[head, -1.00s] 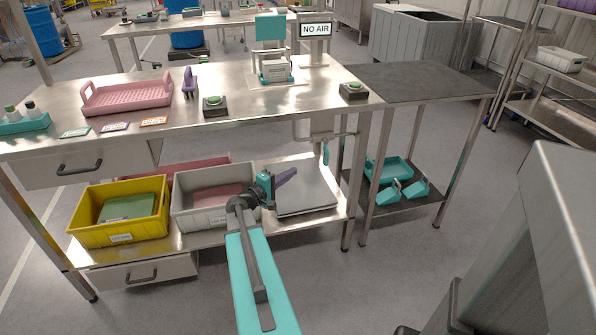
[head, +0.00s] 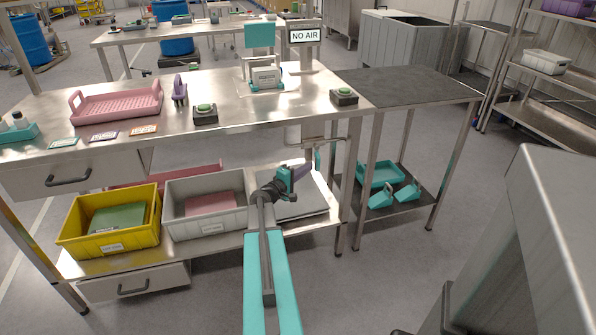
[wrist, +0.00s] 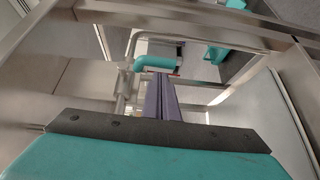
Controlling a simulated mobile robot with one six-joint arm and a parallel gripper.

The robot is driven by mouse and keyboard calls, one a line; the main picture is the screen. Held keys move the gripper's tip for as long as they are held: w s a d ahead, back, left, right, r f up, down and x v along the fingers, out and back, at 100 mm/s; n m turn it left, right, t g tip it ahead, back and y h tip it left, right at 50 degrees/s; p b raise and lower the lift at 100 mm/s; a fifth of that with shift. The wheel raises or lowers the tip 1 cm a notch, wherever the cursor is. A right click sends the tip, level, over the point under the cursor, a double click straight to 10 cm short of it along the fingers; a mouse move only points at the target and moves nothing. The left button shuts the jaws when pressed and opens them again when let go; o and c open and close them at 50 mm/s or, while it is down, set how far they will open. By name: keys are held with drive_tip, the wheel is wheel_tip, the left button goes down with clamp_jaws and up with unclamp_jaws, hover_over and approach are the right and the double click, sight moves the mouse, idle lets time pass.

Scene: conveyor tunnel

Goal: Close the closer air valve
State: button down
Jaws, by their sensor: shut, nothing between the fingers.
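The closer air valve shows as a teal handle (head: 318,160) on grey piping under the right end of the steel workbench. In the head view the handle hangs down. In the wrist view the teal handle (wrist: 156,63) sticks out to the right of the pipe. My gripper (head: 306,167) has purple fingers and is just left of the handle in the head view. In the wrist view the fingers (wrist: 161,82) are shut and empty, with their tips just below the handle in the picture. I cannot tell whether they touch it. A second valve is not clearly visible.
A sign (head: 304,36) on the workbench (head: 240,105) reads "NO AIR". A yellow bin (head: 110,245) and a grey bin (head: 205,224) stand on the lower shelf. A bench leg (head: 349,190) stands right of the valve. A dark-topped side table (head: 400,88) adjoins the bench.

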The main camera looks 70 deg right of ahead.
drive_tip(key=shift+s+d, duration=0.2)
drive_tip(key=shift+s, duration=0.15)
drive_tip(key=shift+s+d+f+b, duration=0.2)
drive_tip(key=shift+s+f+b, duration=0.1)
drive_tip(key=shift+b, duration=0.9)
drive_tip(key=shift+s+d+r+h+b, duration=0.15)
drive_tip(key=shift+s+h+b, duration=0.15)
drive_tip(key=shift+b, duration=0.35)
drive_tip(key=shift+s+r, duration=0.1)
drive_tip(key=shift+r, duration=0.05)
